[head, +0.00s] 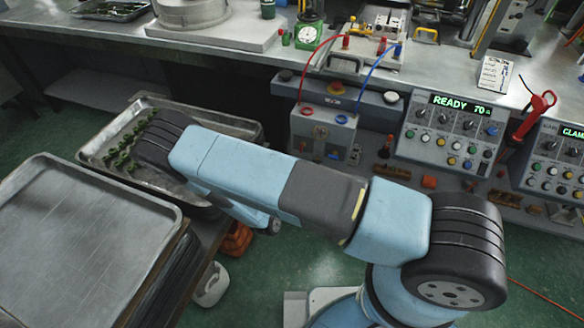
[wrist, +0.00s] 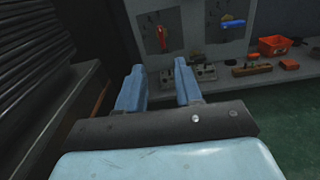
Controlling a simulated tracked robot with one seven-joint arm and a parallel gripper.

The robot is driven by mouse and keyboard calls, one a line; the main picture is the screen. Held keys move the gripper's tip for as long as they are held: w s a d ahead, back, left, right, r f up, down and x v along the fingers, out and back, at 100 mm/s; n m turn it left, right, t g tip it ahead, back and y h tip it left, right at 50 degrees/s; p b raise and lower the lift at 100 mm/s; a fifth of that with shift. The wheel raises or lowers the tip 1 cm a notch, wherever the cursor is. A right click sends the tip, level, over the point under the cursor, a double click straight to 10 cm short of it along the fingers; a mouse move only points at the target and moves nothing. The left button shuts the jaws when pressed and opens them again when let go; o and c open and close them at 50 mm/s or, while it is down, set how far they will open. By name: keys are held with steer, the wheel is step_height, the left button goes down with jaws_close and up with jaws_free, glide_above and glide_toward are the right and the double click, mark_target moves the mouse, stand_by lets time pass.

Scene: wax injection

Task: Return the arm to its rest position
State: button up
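My blue and dark grey arm (head: 320,195) stretches leftward across the head view. Its elbow end lies in front of a metal tray, and part of the arm folds back below the upper link. In the wrist view my gripper (wrist: 158,76) shows two blue fingers standing apart with a clear gap. Nothing is held between them. The fingers point toward a grey panel and a low shelf, which are some way beyond them. In the head view the fingers are not clearly visible, hidden behind or below the arm.
A metal tray (head: 230,122) with small green pieces lies behind the arm. A larger empty tray (head: 70,245) tops a stack at left. The workbench (head: 255,60) and control boxes (head: 450,130) stand beyond. A white bucket (head: 211,284) sits on the floor. Green floor is open at lower centre.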

steer(key=shift+s+a, duration=0.1)
steer(key=shift+s, duration=0.3)
steer(key=d+r+m+g+h, duration=0.2)
steer(key=d+r+m+g, duration=0.4)
steer(key=r, duration=0.6)
steer(key=d+r+m+g+h, duration=0.1)
steer(key=d+r+m+g, duration=0.45)
steer(key=r, duration=0.55)
steer(key=d+r+m+g+h, duration=0.2)
steer(key=d+r+m+g, duration=0.3)
steer(key=r+m, duration=0.55)
steer(key=s+d+r+m+t+y, duration=0.1)
steer(key=s+d+r+m+y, duration=0.2)
steer(key=s+r, duration=0.4)
steer(key=s+d+r+m+t+y, duration=0.2)
steer(key=s+r+m+y, duration=0.1)
steer(key=s+r, duration=0.4)
steer(key=s+d+r+m+t+y, duration=0.2)
steer(key=s+r+y, duration=0.3)
steer(key=r, duration=0.5)
steer(key=s+d+m, duration=0.1)
steer(key=s, duration=0.1)
steer(key=shift+s+d+r+m, duration=0.3)
steer(key=shift+m, duration=0.1)
